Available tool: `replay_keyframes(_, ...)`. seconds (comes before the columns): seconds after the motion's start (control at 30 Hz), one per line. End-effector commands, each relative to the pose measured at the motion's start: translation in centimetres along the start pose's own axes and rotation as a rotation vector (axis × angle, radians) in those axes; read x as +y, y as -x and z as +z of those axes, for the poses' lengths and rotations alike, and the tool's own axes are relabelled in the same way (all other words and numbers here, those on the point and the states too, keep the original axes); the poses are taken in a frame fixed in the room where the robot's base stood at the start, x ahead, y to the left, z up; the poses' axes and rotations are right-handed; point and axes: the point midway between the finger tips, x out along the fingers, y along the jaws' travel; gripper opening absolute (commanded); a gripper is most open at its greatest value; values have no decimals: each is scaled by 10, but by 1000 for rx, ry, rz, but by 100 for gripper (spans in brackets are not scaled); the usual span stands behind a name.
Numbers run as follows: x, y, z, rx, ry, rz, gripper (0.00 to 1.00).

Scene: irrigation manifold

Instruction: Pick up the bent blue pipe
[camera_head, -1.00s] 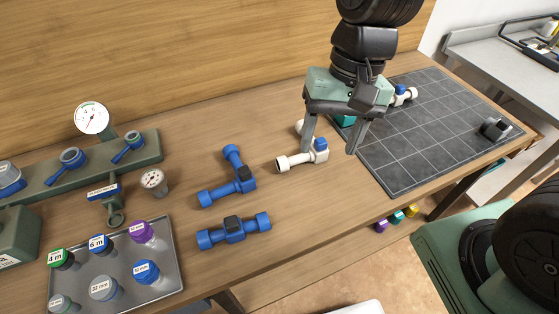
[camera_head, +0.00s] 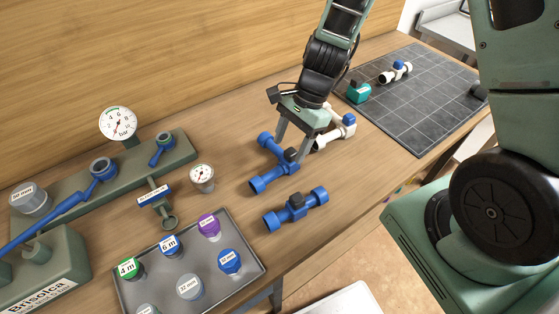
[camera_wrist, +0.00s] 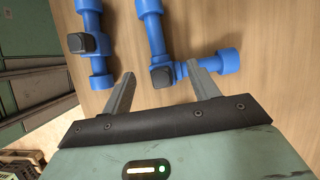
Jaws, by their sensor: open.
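The bent blue pipe (camera_head: 262,182) lies on the wooden table, an elbow with collared ends and a dark block at its corner. In the wrist view the bent blue pipe (camera_wrist: 157,38) shows its corner block between the fingertips. My gripper (camera_head: 293,142) is open and empty over the corner side of the pipe, pointing down. Its fingers (camera_wrist: 160,73) stand apart in the wrist view, and the right one overlaps the short leg of the pipe. I cannot tell how high the fingertips are above it.
A straight blue pipe (camera_head: 314,198) with a dark block lies close in front. A white pipe (camera_head: 330,137) with a blue cap lies just right, partly behind my gripper. A grey tray (camera_head: 258,270) with capped containers and a gauge manifold (camera_head: 130,166) stand left. A dark gridded mat (camera_head: 430,110) is at right.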

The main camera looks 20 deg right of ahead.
Motion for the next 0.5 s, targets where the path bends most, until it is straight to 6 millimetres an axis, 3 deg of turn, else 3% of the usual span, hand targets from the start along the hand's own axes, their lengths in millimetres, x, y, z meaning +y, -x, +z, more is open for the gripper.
replay_keyframes(0.23, 1, -16, -1, -1, -1, 1, 60)
replay_keyframes(0.5, 2, -51, -4, -2, -1, 2, 60)
